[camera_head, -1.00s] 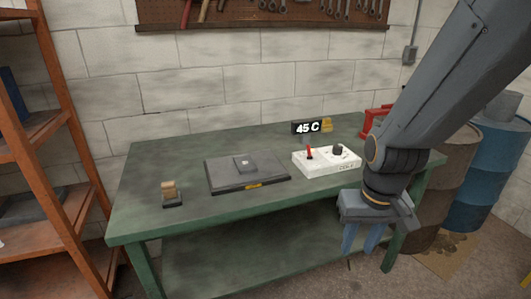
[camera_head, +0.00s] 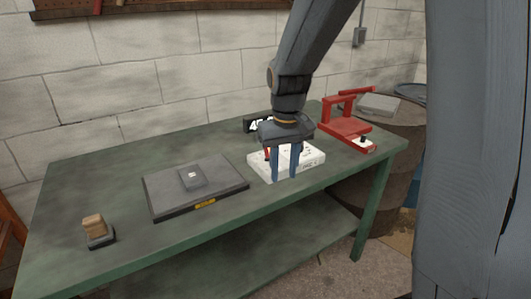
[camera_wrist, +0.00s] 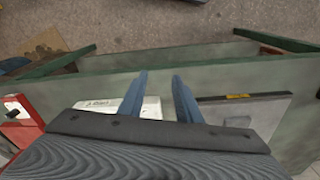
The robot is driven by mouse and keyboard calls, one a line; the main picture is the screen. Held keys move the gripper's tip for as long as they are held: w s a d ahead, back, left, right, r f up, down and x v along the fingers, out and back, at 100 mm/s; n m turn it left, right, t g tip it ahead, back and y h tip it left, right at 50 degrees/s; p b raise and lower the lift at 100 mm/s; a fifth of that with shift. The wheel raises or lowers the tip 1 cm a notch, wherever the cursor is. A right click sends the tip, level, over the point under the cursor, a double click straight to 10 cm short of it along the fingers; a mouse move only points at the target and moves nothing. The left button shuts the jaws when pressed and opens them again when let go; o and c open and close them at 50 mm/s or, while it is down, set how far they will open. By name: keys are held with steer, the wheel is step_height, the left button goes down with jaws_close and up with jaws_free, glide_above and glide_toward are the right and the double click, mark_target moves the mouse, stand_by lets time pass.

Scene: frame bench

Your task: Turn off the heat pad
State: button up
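The heat pad (camera_head: 225,181) is a flat dark plate on the green bench, with a small grey block (camera_head: 192,178) on top. The white control box (camera_head: 313,161) stands to its right. A red lever (camera_head: 267,152) on the box shows only partly beside my gripper's finger; the dark knob is hidden. My gripper (camera_head: 284,177) points down in front of and over the box, fingers apart and empty; contact cannot be told. In the wrist view, the box (camera_wrist: 151,108) lies partly behind the open fingers (camera_wrist: 160,76), and the pad (camera_wrist: 265,108) is to the right.
A dark temperature display (camera_head: 251,126) behind the box is mostly covered by my gripper. A red tool frame (camera_head: 345,129) stands to the right. A wooden block on a dark base (camera_head: 95,229) sits at the left front. The bench's front left (camera_head: 140,245) is clear.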

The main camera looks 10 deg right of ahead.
step_height(320, 180, up, 2)
steer(key=b, duration=0.4)
glide_above(266, 151)
steer(key=shift+w+a+r+n+g+h, duration=0.1)
steer(key=shift+w+a+n+g+h, duration=0.15)
steer(key=shift+w+n+g+h, duration=0.15)
steer(key=shift+d+f+p, duration=0.2)
steer(key=shift+f+p, duration=0.1)
steer(key=shift+f, duration=1.6)
steer(key=shift+d+f+p, duration=0.15)
steer(key=shift+f+p, duration=0.15)
steer(key=shift+f, duration=1.55)
jaws_close()
